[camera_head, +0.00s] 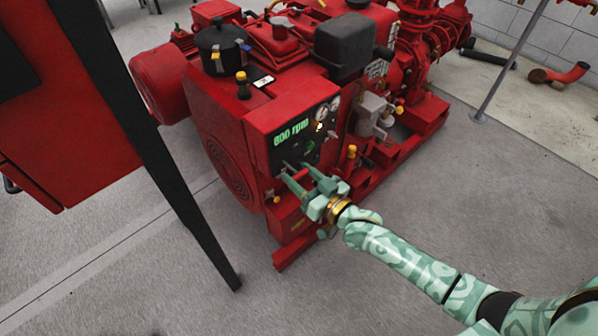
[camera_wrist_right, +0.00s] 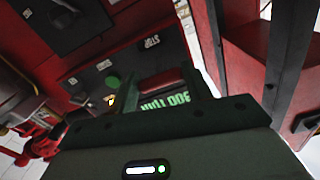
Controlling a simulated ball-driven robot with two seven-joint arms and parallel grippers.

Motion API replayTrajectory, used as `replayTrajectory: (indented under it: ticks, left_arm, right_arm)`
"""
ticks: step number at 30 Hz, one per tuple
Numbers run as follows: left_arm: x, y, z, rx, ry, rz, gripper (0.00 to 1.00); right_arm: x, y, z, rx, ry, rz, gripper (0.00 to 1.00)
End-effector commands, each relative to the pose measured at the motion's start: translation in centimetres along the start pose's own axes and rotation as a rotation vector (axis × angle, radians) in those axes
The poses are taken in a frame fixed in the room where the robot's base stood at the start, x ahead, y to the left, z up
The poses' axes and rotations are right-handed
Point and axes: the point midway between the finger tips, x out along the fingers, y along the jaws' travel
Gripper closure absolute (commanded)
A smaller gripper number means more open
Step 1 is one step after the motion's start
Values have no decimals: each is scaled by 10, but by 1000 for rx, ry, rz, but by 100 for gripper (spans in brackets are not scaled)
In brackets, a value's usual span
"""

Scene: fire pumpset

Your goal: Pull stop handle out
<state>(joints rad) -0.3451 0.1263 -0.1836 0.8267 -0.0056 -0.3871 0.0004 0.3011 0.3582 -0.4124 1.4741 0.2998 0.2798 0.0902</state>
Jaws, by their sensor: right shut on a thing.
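My right gripper (camera_head: 297,173) reaches from the lower right to the lower part of the dark control panel (camera_head: 325,140) on the red pump engine. In the right wrist view, my right gripper (camera_wrist_right: 160,88) is shut on a small reddish part between its fingers, which I take for the stop handle (camera_wrist_right: 165,80). The fingers hide most of it, and how far it stands out from the panel cannot be told. My left gripper is not in view.
A red cabinet (camera_head: 62,120) on black legs stands at the left. Yellow-topped valves and red pipework are close by the arm. The grey floor at lower left is clear.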

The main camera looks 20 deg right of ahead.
Motion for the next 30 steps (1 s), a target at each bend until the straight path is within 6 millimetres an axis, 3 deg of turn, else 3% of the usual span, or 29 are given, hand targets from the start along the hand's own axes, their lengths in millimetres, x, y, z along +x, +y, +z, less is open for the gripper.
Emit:
replayTrajectory:
  ticks: [2, 3, 5, 13, 17, 20, 22, 30]
  left_arm:
    - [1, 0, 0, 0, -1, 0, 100]
    - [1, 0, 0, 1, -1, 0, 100]
    - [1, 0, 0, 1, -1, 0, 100]
    - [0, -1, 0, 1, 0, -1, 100]
    - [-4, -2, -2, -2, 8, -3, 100]
    - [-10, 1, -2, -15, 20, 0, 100]
    - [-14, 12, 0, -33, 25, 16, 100]
    - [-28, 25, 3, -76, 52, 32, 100]
  right_arm:
    - [0, 0, 1, -2, 0, 0, 92]
    - [0, 0, 1, -2, 0, 0, 43]
    - [0, 0, 1, -2, 0, 0, 30]
    - [0, 0, 0, -1, 0, 0, 30]
    - [-10, 0, -2, -2, 1, 0, 30]
    - [-29, 0, -4, -4, 0, 0, 30]
    - [-47, -1, -5, -3, 1, 0, 30]
    - [-120, 0, -3, -4, -1, 0, 30]
